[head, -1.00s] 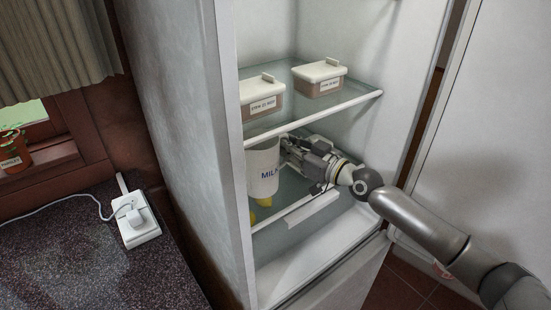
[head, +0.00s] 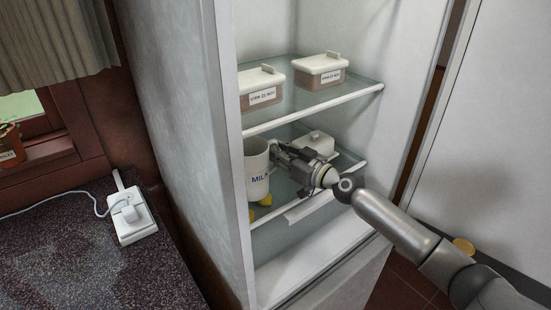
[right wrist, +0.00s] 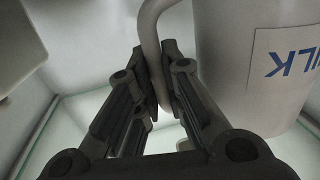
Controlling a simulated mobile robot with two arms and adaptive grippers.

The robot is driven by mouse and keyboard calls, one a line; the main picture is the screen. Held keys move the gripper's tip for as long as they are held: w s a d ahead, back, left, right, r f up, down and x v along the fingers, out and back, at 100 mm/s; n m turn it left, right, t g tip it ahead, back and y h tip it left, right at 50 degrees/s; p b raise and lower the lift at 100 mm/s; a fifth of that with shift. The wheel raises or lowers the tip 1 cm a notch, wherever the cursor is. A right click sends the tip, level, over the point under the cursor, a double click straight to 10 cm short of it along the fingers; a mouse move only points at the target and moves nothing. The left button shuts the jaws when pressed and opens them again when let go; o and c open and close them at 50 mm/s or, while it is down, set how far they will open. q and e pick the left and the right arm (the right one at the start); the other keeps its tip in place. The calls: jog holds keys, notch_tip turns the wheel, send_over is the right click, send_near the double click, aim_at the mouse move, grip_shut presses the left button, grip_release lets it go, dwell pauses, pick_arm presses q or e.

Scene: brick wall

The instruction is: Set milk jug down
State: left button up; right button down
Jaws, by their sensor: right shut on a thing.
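The milk jug (head: 257,170) is a white jug with a MILK label, upright inside the fridge at the lower glass shelf. My right gripper (head: 277,152) is shut on its handle from the right side. In the right wrist view, the fingers (right wrist: 158,85) close around the handle (right wrist: 150,40), and the jug body (right wrist: 235,70) is beside them on the right. I cannot tell whether the jug's base touches the shelf. My left gripper is not in view.
The lower glass shelf (head: 292,207) also holds a white lidded dish (head: 318,143) behind my gripper and yellow fruit (head: 265,199) near the jug. Two labelled boxes (head: 262,87) (head: 320,70) stand on the upper shelf (head: 320,101) above. The fridge's left wall (head: 228,130) is close beside the jug.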

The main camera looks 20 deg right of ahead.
jog(key=shift+w+f, duration=0.15)
jog(key=shift+f, duration=0.15)
jog(key=shift+w+f, duration=0.1)
jog(key=shift+f, duration=0.05)
jog(key=shift+f, duration=0.2)
jog(key=c, duration=1.5)
grip_release()
jog(key=shift+c, duration=0.2)
jog(key=shift+r, duration=0.1)
